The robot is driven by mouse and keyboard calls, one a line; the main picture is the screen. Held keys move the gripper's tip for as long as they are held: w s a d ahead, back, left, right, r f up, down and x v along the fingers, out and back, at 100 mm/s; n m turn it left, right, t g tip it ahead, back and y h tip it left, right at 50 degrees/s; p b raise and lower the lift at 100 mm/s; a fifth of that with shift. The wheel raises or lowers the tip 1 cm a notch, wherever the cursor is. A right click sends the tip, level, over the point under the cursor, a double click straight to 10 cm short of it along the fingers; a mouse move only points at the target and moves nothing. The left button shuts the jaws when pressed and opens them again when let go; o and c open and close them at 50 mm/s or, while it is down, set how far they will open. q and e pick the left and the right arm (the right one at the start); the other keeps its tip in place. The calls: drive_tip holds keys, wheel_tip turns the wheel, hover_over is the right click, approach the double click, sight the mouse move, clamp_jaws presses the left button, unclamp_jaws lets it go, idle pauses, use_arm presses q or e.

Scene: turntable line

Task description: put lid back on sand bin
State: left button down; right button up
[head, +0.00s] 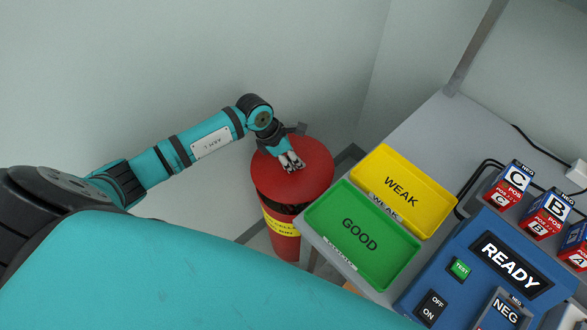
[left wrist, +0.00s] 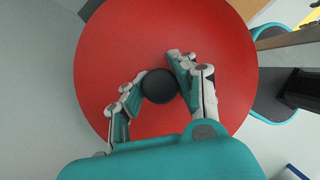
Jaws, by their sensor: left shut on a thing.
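The sand bin (head: 287,246) is a red drum with a yellow label, standing on the floor left of the table. Its round red lid (head: 315,172) is over the bin's top in the head view. A dark band shows between the lid's near edge and the bin body; I cannot tell whether the lid rests on the rim or is held above it. My left gripper (head: 291,163) is shut on the lid's black knob (left wrist: 159,87), with a finger on each side in the left wrist view. The lid hides the bin's opening. My right gripper is not in view.
The grey table (head: 424,134) stands close to the right of the bin. On it are a yellow WEAK tray (head: 423,179), a green GOOD tray (head: 345,260), a blue tester (head: 470,268) and several labelled batteries. Walls stand behind and left of the bin.

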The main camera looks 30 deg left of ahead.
use_arm(q)
drive_tip(key=shift+f, duration=0.55)
wheel_tip(320, 180, down, 4)
drive_tip(key=b, duration=0.3)
drive_tip(key=shift+f+b, duration=0.15)
drive_tip(key=shift+b, duration=0.2)
drive_tip(key=shift+f+b, duration=0.75)
drive_tip(key=shift+f, duration=0.1)
drive_tip(key=shift+w, duration=0.1)
drive_tip(key=shift+f+b, duration=0.2)
drive_tip(key=shift+b, duration=0.15)
idle(0.8)
idle(0.3)
drive_tip(key=shift+c, duration=2.1)
unclamp_jaws()
